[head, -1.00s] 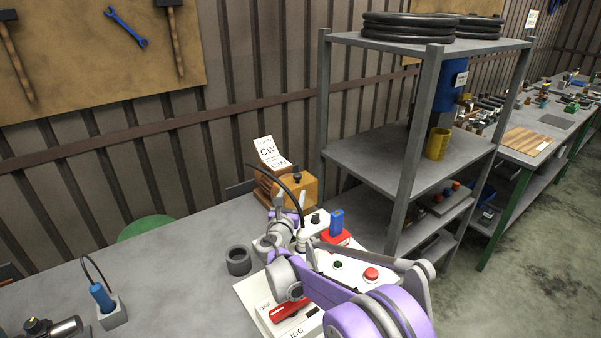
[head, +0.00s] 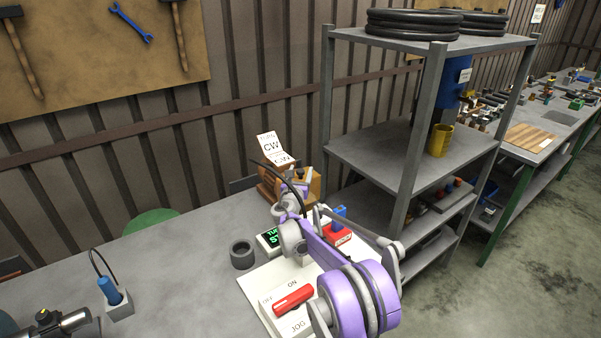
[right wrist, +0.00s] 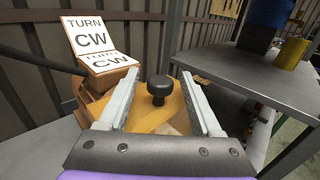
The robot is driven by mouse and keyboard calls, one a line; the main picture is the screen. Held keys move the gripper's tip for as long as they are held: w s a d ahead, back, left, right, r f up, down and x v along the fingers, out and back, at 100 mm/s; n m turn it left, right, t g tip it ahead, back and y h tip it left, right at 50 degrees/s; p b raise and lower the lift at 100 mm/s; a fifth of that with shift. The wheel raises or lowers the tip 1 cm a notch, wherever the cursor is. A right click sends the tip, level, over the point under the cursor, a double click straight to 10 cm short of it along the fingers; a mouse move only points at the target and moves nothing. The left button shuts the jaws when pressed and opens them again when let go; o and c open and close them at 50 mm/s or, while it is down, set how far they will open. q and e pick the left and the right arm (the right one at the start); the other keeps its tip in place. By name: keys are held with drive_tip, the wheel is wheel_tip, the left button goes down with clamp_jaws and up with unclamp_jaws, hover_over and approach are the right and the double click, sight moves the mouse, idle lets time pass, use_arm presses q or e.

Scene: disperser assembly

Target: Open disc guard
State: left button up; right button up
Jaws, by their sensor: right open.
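An orange guard with a black knob (right wrist: 160,88) on its top stands at the back of the bench; I take it to be the disc guard (right wrist: 165,122). In the head view the guard (head: 313,186) is partly hidden behind my right gripper. My right gripper (right wrist: 158,92) is open, one pale finger on each side of the knob. Gaps show between the fingers and the knob. In the head view its fingers are small and partly hidden by the wrist.
A sign reading "TURN CW" (right wrist: 90,35) stands left of the guard. A white control box (head: 258,298) with a red switch (head: 293,298) lies under my right arm. A grey ring (head: 242,254) is left of it. A grey shelf (head: 375,150) stands close on the right.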

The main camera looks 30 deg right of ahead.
clamp_jaws()
idle(1.4)
